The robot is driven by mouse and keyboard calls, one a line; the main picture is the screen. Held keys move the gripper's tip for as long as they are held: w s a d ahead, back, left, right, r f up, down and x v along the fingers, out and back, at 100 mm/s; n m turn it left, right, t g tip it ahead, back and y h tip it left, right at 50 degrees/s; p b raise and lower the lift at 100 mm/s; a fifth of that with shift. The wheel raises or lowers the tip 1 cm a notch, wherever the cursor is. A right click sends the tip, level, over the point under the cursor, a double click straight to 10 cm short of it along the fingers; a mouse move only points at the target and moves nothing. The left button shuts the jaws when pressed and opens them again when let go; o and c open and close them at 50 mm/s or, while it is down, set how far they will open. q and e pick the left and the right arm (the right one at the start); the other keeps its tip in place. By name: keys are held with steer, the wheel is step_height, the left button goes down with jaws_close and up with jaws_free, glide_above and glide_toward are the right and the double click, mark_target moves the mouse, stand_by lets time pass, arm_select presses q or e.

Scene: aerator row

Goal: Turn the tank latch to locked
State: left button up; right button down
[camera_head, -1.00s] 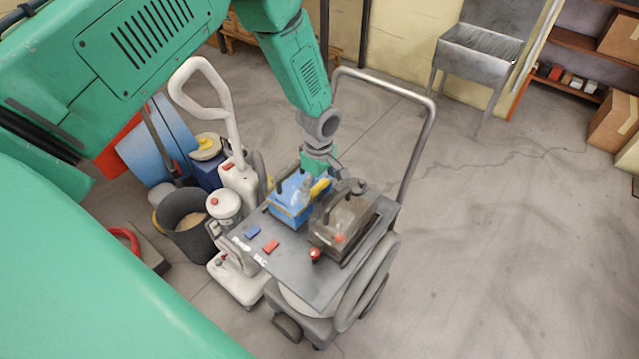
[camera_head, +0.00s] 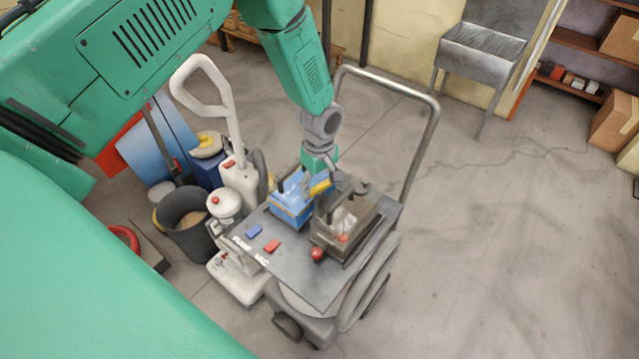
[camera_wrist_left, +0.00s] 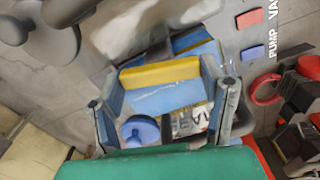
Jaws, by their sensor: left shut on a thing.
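The yellow latch handle (camera_head: 320,188) sits by the blue box (camera_head: 287,209), on the dark top of a wheeled cart (camera_head: 310,284). My left gripper (camera_head: 317,178) reaches down from above and is shut on the yellow handle. In the left wrist view the yellow handle (camera_wrist_left: 160,73) lies between the two fingers of the left gripper (camera_wrist_left: 160,82). Part of the blue box is hidden behind the wrist and fingers. I cannot read a locked mark on the latch. My right gripper is out of view.
A brown-grey box (camera_head: 340,236) stands close to the right of the handle. A red knob (camera_head: 317,254), blue pad (camera_head: 254,231) and red pad (camera_head: 272,246) are on the cart top. A metal push bar (camera_head: 432,130) rises behind. A white-handled machine (camera_head: 236,175) stands left. The right floor is clear.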

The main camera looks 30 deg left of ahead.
mark_target(320, 185)
arm_select(q)
steer(key=m, duration=0.3)
steer(key=shift+w+d+m, duration=0.1)
steer(key=shift+d+m, duration=0.05)
steer(key=shift+m, duration=0.15)
steer(key=m, duration=0.3)
steer(key=shift+m+b, duration=0.3)
steer(key=m, duration=0.4)
steer(key=shift+m, duration=1.9)
steer(key=o, duration=1.1)
steer(key=shift+o, duration=0.3)
steer(key=shift+r, duration=0.1)
step_height(320, 185, up, 12)
